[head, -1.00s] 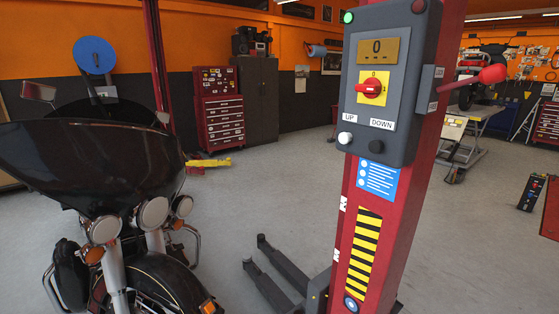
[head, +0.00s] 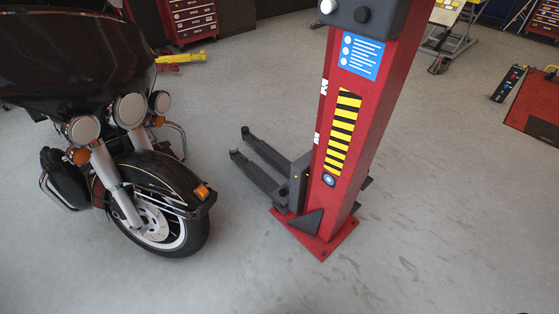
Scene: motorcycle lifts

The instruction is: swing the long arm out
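A red lift column (head: 345,150) stands on a red base plate bolted flat to the floor, right of the middle. Two dark grey lift arms (head: 262,165) reach from a grey carriage (head: 299,180) at the column's left side, low over the floor. Neither of my grippers is in view.
A black motorcycle (head: 125,180) stands on the left, its front wheel (head: 160,225) towards me. Clear grey floor lies between it and the column, and in front. A yellow jack (head: 180,58) lies behind.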

